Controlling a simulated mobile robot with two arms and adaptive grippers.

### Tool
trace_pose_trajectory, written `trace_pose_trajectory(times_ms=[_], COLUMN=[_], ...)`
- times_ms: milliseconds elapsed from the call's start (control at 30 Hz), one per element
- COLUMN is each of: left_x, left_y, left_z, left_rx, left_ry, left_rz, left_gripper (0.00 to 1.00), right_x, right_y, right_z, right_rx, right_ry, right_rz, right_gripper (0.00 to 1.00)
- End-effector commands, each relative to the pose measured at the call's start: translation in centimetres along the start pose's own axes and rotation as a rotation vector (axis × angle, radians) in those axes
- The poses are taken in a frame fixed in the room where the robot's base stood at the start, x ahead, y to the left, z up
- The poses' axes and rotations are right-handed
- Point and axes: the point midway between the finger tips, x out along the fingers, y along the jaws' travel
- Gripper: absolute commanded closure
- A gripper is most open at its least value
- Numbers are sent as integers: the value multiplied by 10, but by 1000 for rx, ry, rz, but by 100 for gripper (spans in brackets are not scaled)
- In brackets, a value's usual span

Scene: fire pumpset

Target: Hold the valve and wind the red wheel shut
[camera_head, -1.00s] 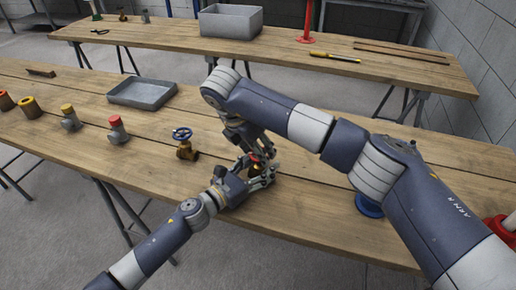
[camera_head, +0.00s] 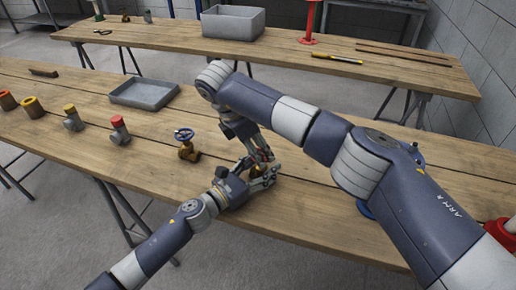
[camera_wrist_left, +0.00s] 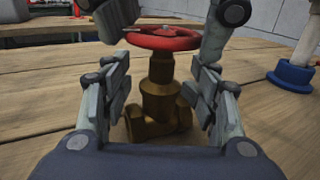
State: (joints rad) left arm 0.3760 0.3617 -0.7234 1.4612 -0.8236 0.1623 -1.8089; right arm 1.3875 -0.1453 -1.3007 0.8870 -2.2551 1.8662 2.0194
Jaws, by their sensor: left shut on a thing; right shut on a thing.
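The brass valve (camera_wrist_left: 157,105) stands upright on the wooden table, with its red wheel (camera_wrist_left: 162,39) on top in the left wrist view. My left gripper (camera_wrist_left: 160,100) is shut on the valve, one finger on each side of its body. In the head view my left gripper (camera_head: 268,180) reaches in from the left and largely hides the valve. My right gripper (camera_head: 262,158) comes from above and is shut on the red wheel. Its fingers show on either side of the wheel at the top of the left wrist view.
A valve with a blue wheel (camera_head: 185,143) stands to the left on the same table. Capped pipe fittings (camera_head: 118,130) and a grey tray (camera_head: 144,93) are further left. A blue-based post (camera_wrist_left: 292,75) stands to the right. A second table with a grey bin (camera_head: 232,21) is behind.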

Motion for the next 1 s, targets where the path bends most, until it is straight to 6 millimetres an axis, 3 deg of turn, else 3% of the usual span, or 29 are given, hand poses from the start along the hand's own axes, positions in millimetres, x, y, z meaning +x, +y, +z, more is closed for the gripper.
trace_pose_trajectory(times_ms=[100, 133, 200, 667, 1000], left_x=[0, 0, 0, 0, 0], left_y=[-2, -2, -2, 0, 0], left_z=[0, 0, 0, 0, 0], left_rx=[-2, -2, -2, -2, -1], left_ry=[-1, -1, -1, 0, 0], left_rz=[-4, -4, -4, -1, 0], left_gripper=[85, 85, 85, 85, 85], right_x=[1, 1, 1, -8, -76], right_y=[1, 1, 1, 1, 1], right_z=[1, 1, 1, 0, 0], right_rx=[2, 2, 1, -1, 0], right_ry=[-2, -2, -2, 0, -2], right_rz=[2, 3, 2, 3, 5], right_gripper=[75, 47, 31, 31, 31])
